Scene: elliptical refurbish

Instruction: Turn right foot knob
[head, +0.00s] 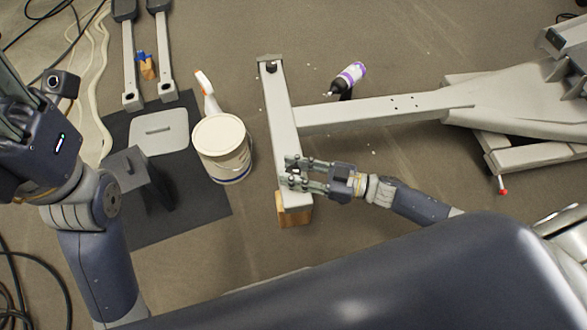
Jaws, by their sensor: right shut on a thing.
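The grey foot bar (284,125) of the elliptical frame lies across the middle of the head view. A black knob (270,67) shows at its far end. My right gripper (288,172) reaches in from the right at the near end of the bar. Its fingers are shut on the right foot knob, which they mostly hide. How far the knob is turned cannot be seen. My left gripper (12,125) is at the left edge, away from the foot bar and partly cut off by the frame.
A wooden block (294,215) is under the bar's near end. A purple-labelled bottle (350,76) is behind the long beam (390,108). Cables lie at far left.

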